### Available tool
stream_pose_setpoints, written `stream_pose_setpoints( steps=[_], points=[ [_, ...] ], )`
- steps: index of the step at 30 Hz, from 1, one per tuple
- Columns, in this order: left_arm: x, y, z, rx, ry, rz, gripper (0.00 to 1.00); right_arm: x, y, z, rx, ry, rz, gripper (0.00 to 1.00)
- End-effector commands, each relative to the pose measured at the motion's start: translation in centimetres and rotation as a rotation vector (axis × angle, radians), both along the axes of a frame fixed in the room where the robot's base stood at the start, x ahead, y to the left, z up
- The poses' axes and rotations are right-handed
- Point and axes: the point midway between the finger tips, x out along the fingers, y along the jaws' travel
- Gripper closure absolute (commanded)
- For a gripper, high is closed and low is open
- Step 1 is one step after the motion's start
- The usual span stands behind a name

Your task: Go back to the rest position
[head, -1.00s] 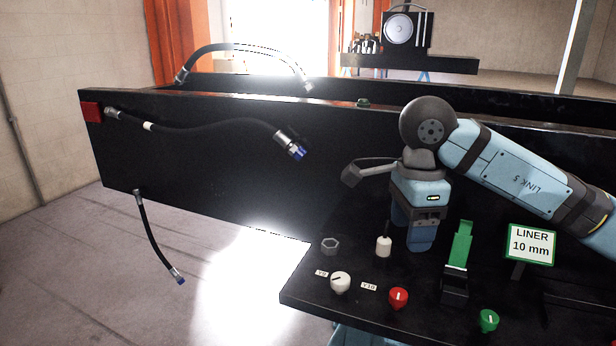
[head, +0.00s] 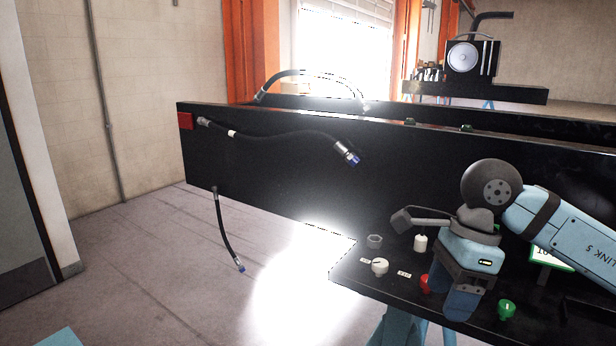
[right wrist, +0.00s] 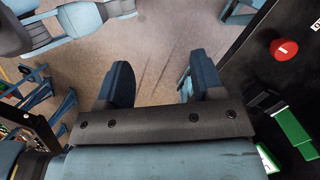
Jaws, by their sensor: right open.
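My right gripper (head: 463,303) hangs over the front part of the black bench top (head: 352,272) in the head view, fingers pointing down. My left gripper cannot be made out in either view.
A black hose (head: 290,136) with a blue-tipped fitting runs along the black wall panel. A shorter hose (head: 226,232) hangs below it. A white knob (head: 380,265) and a green knob (head: 506,309) stand on the bench. The floor at left is clear.

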Motion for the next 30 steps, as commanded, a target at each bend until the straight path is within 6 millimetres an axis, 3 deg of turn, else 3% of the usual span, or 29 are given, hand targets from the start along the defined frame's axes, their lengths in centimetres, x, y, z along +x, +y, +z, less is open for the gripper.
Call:
stream_pose_setpoints(
  steps=[3, 8, 12, 16, 20, 23, 26, 30],
  points=[
    [0.3, 0.0, 0.2, -0.002, -0.006, 0.002, 0.57, -1.6, 3.6, -2.1, 0.181, 0.107, 0.01, 0.39],
    [0.9, -0.2, 0.5, -0.007, -0.015, 0.007, 0.57, -4.3, 8.8, -3.8, 0.486, 0.304, -0.026, 0.39],
    [0.8, -0.4, 0.5, -0.014, -0.014, 0.012, 0.57, -6.4, 13.1, -3.8, 0.825, 0.558, -0.142, 0.39],
    [0.5, -0.4, 0.3, -0.014, -0.007, 0.012, 0.57, -6.7, 15.2, -3.1, 1.129, 0.82, -0.328, 0.39],
    [0.1, -0.4, 0.1, -0.013, 0.0, 0.01, 0.57, -5.3, 15.3, -3.4, 1.393, 1.093, -0.585, 0.39],
    [0.0, -0.3, 0.0, -0.01, 0.002, 0.008, 0.57, -3.6, 14.2, -5.1, 1.563, 1.306, -0.83, 0.39],
    [-0.1, -0.2, 0.0, -0.007, 0.003, 0.005, 0.57, -2.0, 12.3, -8.5, 1.696, 1.516, -1.117, 0.39],
    [0.0, -0.1, -0.1, -0.002, 0.002, 0.002, 0.57, -1.2, 8.9, -16.0, 1.804, 1.794, -1.586, 0.39]
  ],
)
